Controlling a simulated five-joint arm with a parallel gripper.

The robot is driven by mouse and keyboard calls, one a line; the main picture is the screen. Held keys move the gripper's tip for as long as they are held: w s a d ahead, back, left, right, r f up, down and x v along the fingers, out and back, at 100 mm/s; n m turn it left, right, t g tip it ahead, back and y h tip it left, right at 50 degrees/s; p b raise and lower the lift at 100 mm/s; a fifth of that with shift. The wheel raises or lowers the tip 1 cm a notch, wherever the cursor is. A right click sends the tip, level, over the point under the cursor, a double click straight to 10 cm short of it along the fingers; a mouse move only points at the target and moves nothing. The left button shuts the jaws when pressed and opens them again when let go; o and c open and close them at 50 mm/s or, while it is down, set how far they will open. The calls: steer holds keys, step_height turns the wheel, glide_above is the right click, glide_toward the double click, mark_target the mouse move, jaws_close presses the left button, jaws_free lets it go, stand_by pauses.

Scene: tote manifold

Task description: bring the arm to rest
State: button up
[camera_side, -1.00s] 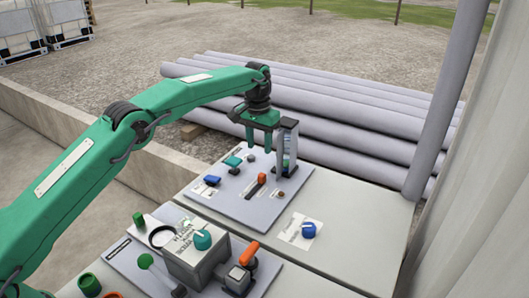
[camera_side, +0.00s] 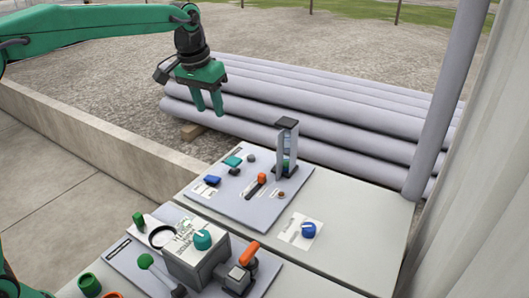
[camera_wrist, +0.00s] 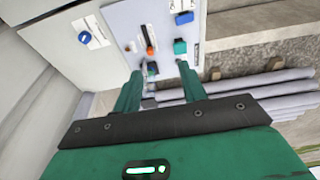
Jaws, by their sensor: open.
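My gripper (camera_side: 207,103) is green with two fingers pointing down. In the side view it hangs in the air, above and to the left of the far control panel (camera_side: 233,205), apart from everything. Its fingers are open and nothing is between them. In the wrist view the two green fingers (camera_wrist: 157,92) reach up from the dark crossbar, apart and empty, with the panel (camera_wrist: 130,20) beyond them.
The far panel carries a grey upright gauge (camera_side: 287,148), an orange-handled lever (camera_side: 262,180) and blue and teal knobs. A blue knob (camera_side: 308,230) sits on the bench to the right. A grey box (camera_side: 195,260) stands in front. Grey pipes (camera_side: 330,125) lie behind.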

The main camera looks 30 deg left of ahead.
steer(key=s+a+r+t, duration=0.1)
steer(key=s, duration=0.6)
steer(key=s+a+r+t, duration=0.1)
steer(key=s+a+r, duration=0.1)
steer(key=s, duration=0.5)
steer(key=s+f, duration=0.3)
steer(key=s, duration=0.4)
steer(key=s+a+f+t, duration=0.1)
steer(key=s+f, duration=0.3)
steer(key=s, duration=0.4)
steer(key=shift+a+f, duration=0.25)
steer(key=shift+a, duration=0.05)
